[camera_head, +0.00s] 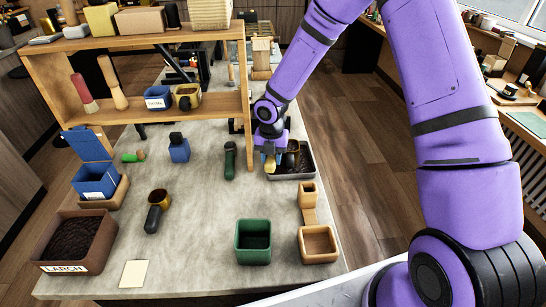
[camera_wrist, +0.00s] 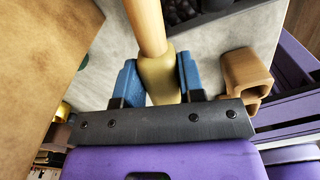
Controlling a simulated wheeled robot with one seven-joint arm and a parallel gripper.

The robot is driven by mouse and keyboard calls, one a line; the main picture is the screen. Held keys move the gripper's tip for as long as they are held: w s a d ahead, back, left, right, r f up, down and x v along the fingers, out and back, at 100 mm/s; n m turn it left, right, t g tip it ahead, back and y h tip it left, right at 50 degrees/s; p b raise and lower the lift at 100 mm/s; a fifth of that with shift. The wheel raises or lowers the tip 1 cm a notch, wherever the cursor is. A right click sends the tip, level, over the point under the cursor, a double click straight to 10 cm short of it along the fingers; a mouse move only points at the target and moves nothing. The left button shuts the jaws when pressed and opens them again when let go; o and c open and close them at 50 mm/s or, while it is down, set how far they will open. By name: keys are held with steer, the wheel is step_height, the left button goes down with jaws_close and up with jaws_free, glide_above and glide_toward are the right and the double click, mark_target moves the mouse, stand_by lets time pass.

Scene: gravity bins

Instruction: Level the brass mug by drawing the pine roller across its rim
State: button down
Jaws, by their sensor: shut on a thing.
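My gripper (camera_head: 270,157) is at the near left corner of a grey tray of dark material (camera_head: 300,176). In the wrist view my gripper (camera_wrist: 158,78) has its blue fingers on either side of the pale yellowish end of a pale wooden roller (camera_wrist: 149,28) and is shut on it. In the head view only a small yellowish part of the roller (camera_head: 270,164) shows below my gripper.
A scoop with a brass-coloured cup (camera_head: 159,196) and dark handle lies on the table. A green bin (camera_head: 253,242), a wooden box (camera_head: 318,245) and a brown bin marked LARCH (camera_head: 75,240) stand nearer. A wooden shelf post (camera_head: 246,110) rises left of my gripper. The table's middle is mostly clear.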

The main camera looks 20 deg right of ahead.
steer(key=shift+r, duration=3)
